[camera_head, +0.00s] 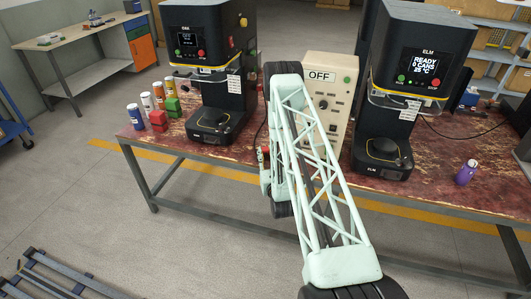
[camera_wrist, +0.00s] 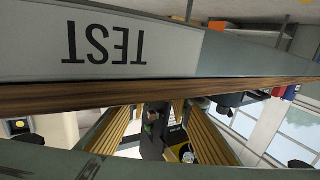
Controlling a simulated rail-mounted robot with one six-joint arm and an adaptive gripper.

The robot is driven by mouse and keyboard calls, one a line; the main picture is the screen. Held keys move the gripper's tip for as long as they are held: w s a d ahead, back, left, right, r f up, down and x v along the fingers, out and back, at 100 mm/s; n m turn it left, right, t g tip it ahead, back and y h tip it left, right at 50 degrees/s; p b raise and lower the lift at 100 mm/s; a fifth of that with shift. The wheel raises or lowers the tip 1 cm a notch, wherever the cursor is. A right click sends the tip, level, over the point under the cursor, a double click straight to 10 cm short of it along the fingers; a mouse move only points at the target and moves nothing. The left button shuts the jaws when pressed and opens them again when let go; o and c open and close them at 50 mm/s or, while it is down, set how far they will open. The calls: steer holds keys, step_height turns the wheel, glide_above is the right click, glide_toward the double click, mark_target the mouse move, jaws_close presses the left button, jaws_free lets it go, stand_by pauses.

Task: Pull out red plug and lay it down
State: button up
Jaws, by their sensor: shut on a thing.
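A small red piece, taken as the red plug (camera_head: 265,151), shows at the left side of my arm, in front of the bench edge. My gripper (camera_head: 264,178) is beside it at the end of the pale green arm and is mostly hidden by the arm. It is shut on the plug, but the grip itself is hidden. In the wrist view, a grey panel marked TEST (camera_wrist: 104,45) fills the top, upside down and close to the camera. The plug cannot be made out there.
The cream box marked OFF (camera_head: 340,75) stands on the red-brown bench between the left black machine (camera_head: 212,60) and the right black machine (camera_head: 415,70). Cans and red and green blocks stand at the left. A purple bottle (camera_head: 466,173) stands at the right.

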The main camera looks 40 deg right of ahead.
steer(key=o, duration=1.1)
steer(key=shift+o, duration=0.2)
steer(key=shift+r, duration=0.1)
steer(key=shift+r, duration=4.9)
